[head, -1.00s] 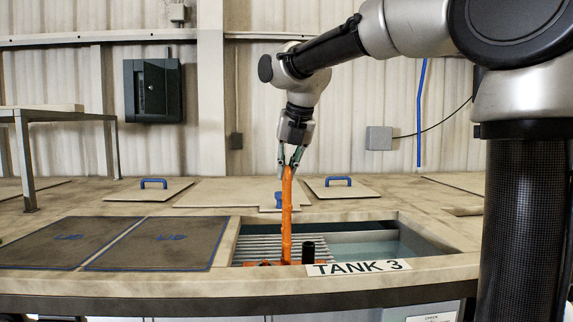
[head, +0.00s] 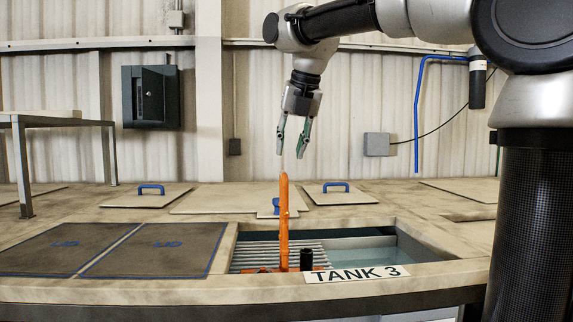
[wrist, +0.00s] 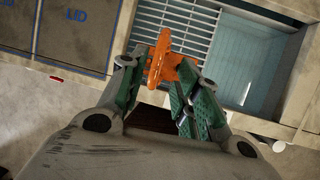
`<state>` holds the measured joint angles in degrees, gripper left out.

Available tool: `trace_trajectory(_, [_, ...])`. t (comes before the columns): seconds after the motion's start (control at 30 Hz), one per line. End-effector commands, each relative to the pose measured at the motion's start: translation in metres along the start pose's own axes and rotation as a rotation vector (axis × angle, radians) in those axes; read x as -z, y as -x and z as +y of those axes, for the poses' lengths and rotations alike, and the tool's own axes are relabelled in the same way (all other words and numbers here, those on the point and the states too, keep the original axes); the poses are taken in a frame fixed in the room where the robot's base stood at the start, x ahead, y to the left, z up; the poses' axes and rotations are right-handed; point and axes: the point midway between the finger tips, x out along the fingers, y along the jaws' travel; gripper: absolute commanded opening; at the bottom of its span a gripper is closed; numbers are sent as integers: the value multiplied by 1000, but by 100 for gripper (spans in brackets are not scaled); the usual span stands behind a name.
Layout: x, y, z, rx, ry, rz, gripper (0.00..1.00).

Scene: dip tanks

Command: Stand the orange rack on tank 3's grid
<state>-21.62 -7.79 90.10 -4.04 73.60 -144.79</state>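The orange rack (head: 284,222) stands upright in the opening of tank 3 (head: 370,242), at the grid's front part; its tall handle rises above the rim. Its foot is mostly hidden behind the front rim and the TANK 3 label (head: 357,274). The grey slatted grid (head: 262,251) fills the tank's left part, also seen in the wrist view (wrist: 176,22). My gripper (head: 293,157) is open and empty just above the handle's top, apart from it. In the wrist view the rack (wrist: 162,62) shows between and beyond the open fingers (wrist: 155,92).
Water (head: 375,245) shows in the tank's right part. Dark lids (head: 150,249) lie left of the opening. Pale lids with blue handles (head: 149,193) lie behind.

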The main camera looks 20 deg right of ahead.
Motion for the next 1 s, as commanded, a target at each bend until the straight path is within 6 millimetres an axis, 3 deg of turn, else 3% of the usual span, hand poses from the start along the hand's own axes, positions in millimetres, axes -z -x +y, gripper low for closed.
trace_trajectory(0.2, [0, 30, 0, -1, 0, -1, 32])
trace_trajectory(0.4, [1, 35, -1, 1, -10, 0, 32])
trace_trajectory(0.53, [10, 32, -18, 7, -155, 0, 32])
trace_trajectory(0.77, [64, 7, -88, 33, -868, -9, 32])
trace_trajectory(1.0, [145, -32, -161, 54, -1733, -45, 32])
